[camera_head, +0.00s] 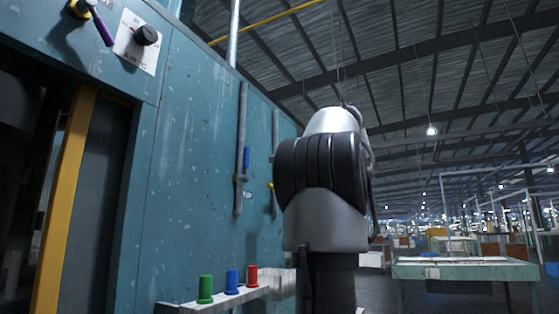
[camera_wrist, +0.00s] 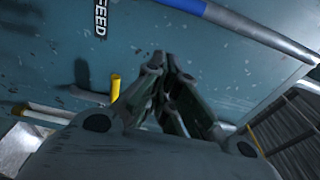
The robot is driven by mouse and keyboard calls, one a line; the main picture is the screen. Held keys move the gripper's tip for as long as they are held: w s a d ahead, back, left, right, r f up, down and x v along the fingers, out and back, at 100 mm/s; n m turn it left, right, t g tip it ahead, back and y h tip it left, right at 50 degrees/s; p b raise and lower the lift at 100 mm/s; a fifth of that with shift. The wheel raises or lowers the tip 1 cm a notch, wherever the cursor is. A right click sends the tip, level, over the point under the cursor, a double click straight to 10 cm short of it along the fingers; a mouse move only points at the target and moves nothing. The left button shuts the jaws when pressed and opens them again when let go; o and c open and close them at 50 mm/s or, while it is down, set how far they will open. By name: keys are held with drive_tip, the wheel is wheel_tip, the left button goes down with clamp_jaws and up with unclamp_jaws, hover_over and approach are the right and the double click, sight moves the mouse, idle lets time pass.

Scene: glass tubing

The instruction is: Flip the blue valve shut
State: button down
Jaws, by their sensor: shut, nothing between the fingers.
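The blue valve handle (camera_head: 246,160) is on a vertical grey pipe on the teal panel and lies in line with that pipe. In the wrist view a blue length (camera_wrist: 187,5), which looks like the same handle, runs along the grey pipe at the top edge, partly cut off by the frame. My gripper (camera_wrist: 166,62) is shut and empty, its fingertips in front of the teal panel, below the blue handle in the picture and apart from it. In the head view my arm hides the gripper.
A yellow valve handle (camera_head: 270,186) is on a second pipe to the right; a yellow handle also shows in the wrist view (camera_wrist: 115,88). Green (camera_head: 205,289), blue (camera_head: 232,281) and red (camera_head: 252,275) knobs stand on a ledge below. A dial (camera_head: 146,35) is upper left.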

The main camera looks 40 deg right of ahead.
sight(245, 164)
drive_tip(key=w, duration=0.2)
drive_tip(key=w+a, duration=0.1)
drive_tip(key=w, duration=0.4)
drive_tip(key=shift+a, duration=0.4)
drive_tip(key=s+a, duration=0.2)
drive_tip(key=a, duration=0.1)
drive_tip(key=shift+s, duration=0.15)
